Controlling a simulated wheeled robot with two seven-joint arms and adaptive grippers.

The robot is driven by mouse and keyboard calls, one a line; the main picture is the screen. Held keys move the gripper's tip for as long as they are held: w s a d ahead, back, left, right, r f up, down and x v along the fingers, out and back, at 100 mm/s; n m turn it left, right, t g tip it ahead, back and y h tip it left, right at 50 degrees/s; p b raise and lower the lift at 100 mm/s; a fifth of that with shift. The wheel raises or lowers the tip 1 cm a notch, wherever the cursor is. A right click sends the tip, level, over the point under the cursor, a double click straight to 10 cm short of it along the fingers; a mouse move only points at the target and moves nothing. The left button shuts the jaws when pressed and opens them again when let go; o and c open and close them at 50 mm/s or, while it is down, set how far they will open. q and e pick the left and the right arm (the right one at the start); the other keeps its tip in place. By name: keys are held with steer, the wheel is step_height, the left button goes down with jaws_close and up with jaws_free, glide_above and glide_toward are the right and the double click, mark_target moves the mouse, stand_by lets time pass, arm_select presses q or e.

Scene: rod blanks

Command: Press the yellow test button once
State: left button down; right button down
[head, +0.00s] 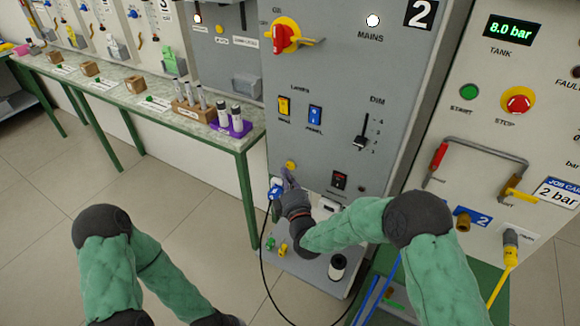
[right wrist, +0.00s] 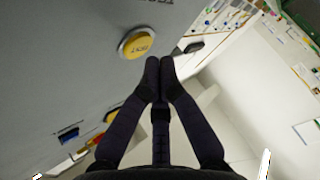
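The yellow test button (head: 291,165) is a small round button low on the grey cabinet front. In the right wrist view the button (right wrist: 137,42), with dark lettering on it, lies just above and left of my fingertips. My right gripper (head: 287,178) is in front of the panel, just below the button in the head view. In the right wrist view the gripper (right wrist: 160,66) has its two fingertips together with nothing between them. The fingertips look apart from the button. My left gripper is out of view; only the left arm shows.
A blue plug (head: 275,188) with a black cable sits just below and left of the button. A red rocker switch (head: 339,180), a blue panel switch (head: 315,117) and a dimmer slider (head: 361,142) are nearby. A green-legged bench (head: 240,140) stands left of the cabinet.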

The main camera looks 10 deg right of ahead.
stand_by(0.7)
steer(key=shift+w+d+b, duration=0.25)
steer(key=shift+w+b, duration=0.1)
steer(key=shift+b, duration=0.05)
steer(key=shift+w+d+b, duration=0.2)
steer(key=shift+w+b, duration=0.1)
stand_by(0.7)
steer(key=shift+s, duration=0.1)
steer(key=shift+s+a, duration=0.45)
steer(key=shift+s, duration=0.1)
stand_by(0.3)
steer(key=s+a, duration=0.1)
steer(key=s, duration=0.1)
steer(key=s+a, duration=0.2)
stand_by(0.5)
stand_by(0.5)
